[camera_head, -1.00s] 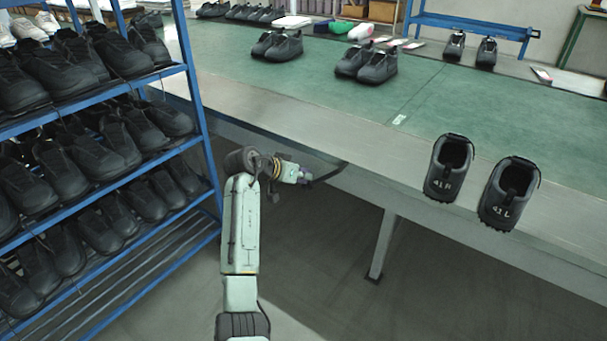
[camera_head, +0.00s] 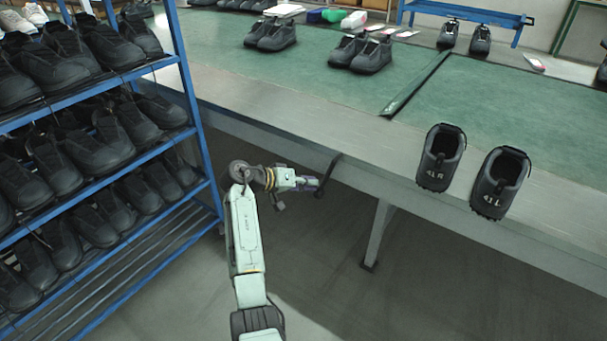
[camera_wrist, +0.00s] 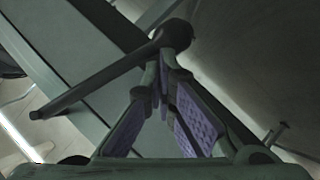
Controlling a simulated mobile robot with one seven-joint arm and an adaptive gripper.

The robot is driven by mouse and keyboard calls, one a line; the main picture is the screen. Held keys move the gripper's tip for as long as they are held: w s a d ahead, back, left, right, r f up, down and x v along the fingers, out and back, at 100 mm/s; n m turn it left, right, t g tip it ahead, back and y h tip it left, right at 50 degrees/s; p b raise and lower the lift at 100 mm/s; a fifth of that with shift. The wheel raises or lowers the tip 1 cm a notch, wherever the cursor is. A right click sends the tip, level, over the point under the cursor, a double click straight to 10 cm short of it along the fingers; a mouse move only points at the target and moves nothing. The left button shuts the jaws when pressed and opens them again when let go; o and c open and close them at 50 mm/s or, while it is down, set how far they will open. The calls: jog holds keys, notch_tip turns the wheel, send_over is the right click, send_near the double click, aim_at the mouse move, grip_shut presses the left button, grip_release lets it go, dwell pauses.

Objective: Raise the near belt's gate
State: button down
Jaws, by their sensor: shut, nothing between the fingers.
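The gate (camera_head: 416,84) is a narrow dark bar across the green belt (camera_head: 330,95), standing a little proud of the surface. A dark lever (camera_head: 328,172) sticks out below the belt's front edge; in the wrist view its bar (camera_wrist: 100,82) slants up to a round knob (camera_wrist: 173,33). My gripper (camera_head: 314,187) is at the lever, under the table's edge. In the wrist view my shut fingers (camera_wrist: 166,82) have their tips right below the knob, seemingly touching it, with nothing gripped.
Two shoes marked 41R (camera_head: 440,158) and 41L (camera_head: 500,184) sit at the table's front edge, right of the lever. Two pairs of black shoes stand on the belt left of the gate. A blue rack (camera_head: 192,95) full of shoes is close on the left. A table leg (camera_head: 377,235) stands right of my gripper.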

jog(key=s+d+n+h+p, duration=0.2)
jog(key=s+d+n+h, duration=0.5)
jog(key=d, duration=0.3)
jog(key=shift+s+f+n+h, duration=0.15)
jog(key=shift+f+n+h, duration=0.2)
jog(key=shift+n, duration=0.45)
jog(key=shift+r, duration=0.1)
